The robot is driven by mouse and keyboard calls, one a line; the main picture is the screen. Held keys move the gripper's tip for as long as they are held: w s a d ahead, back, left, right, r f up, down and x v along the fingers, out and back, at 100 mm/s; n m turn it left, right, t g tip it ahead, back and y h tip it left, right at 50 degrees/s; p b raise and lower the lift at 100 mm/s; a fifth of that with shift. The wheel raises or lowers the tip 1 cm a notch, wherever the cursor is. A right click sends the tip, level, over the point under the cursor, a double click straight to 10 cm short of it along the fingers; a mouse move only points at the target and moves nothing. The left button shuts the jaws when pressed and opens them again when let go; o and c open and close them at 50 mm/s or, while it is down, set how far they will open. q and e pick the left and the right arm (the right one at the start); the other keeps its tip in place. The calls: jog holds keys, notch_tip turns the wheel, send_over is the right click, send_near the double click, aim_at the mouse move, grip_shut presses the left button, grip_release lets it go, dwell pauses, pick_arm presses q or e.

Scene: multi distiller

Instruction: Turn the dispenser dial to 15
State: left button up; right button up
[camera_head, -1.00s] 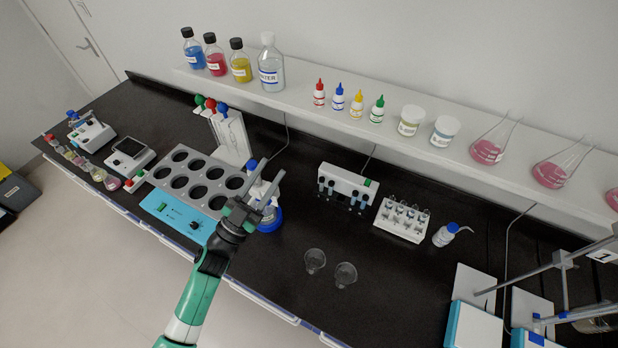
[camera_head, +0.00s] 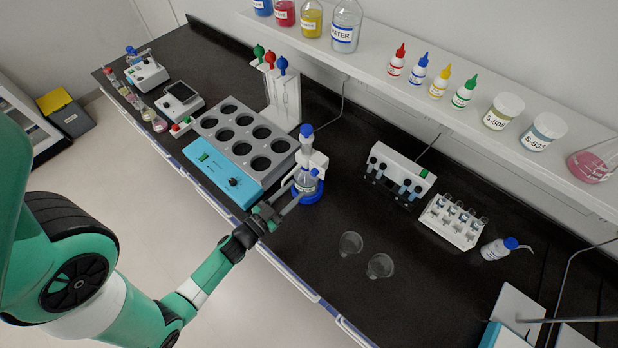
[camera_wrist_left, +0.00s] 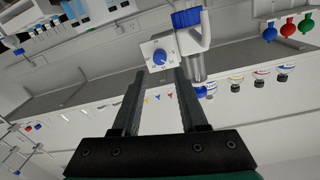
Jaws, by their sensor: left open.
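The dispenser (camera_head: 308,178) is a bottle with a blue top, a white pump body and a blue base ring, standing upright on the black bench. In the left wrist view its dial (camera_wrist_left: 160,57) is a round blue knob on a white face, beside the blue-and-white dispenser head (camera_wrist_left: 188,20). I cannot read the dial's setting. My left gripper (camera_head: 290,193) is open and empty at the dispenser's near left side. In the left wrist view its fingers (camera_wrist_left: 158,76) point at the dial, which shows between and just beyond the tips. My right gripper is not in view.
A blue-fronted block with round wells (camera_head: 240,145) stands close left of the dispenser. A rack with coloured-top pipettes (camera_head: 284,95) is behind it. Two small glass vessels (camera_head: 380,265) stand to the right. The bench between them and the dispenser is clear.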

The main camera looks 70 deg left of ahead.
aim_at(312, 174)
pick_arm(q)
jog(key=x, duration=0.7)
jog(key=shift+b, duration=0.35)
grip_shut()
